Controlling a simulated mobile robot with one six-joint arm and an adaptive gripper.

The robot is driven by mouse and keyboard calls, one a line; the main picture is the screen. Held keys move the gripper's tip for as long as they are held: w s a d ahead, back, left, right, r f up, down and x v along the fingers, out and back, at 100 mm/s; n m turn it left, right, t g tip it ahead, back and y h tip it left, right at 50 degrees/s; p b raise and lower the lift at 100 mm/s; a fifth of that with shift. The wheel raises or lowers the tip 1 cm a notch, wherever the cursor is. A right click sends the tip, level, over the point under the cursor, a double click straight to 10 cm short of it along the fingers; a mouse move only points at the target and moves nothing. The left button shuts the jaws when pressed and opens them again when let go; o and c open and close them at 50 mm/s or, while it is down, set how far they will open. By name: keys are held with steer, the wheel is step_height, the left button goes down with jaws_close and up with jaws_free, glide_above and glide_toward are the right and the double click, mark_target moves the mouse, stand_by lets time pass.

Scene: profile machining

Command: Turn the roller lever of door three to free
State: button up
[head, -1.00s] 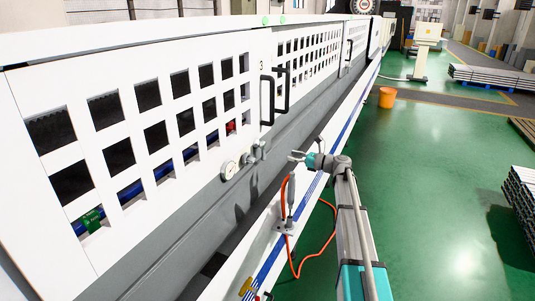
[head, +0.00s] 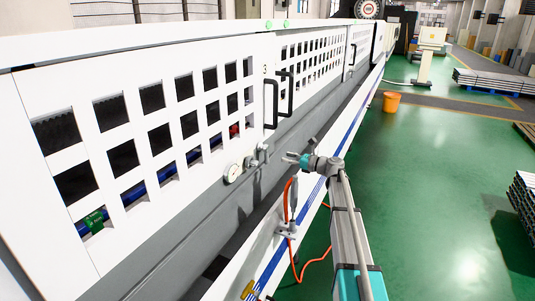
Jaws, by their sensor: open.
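Door three (head: 258,95) is a white perforated panel with a small "3" near its top corner and a black bar handle (head: 270,104). Just below its lower edge, on the grey strip, small metal fittings (head: 262,152) stick out beside a round gauge (head: 232,173). They look like the lever area, but the roller and its setting are too small to tell. My gripper (head: 287,158) is open and empty. It points left toward these fittings, a short way to their right in the picture, with a visible gap.
A second black handle (head: 287,92) stands close by on the neighbouring door. Below my gripper, an orange hose (head: 287,200) and a grey upright tool (head: 293,200) stand by the white ledge. An orange bucket (head: 391,103) is on the open green floor (head: 430,180) at right.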

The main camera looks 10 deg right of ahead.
mark_target(268, 153)
steer(key=x, duration=0.9)
steer(key=shift+w+a, duration=0.2)
steer(key=shift+a, duration=0.15)
jaws_close()
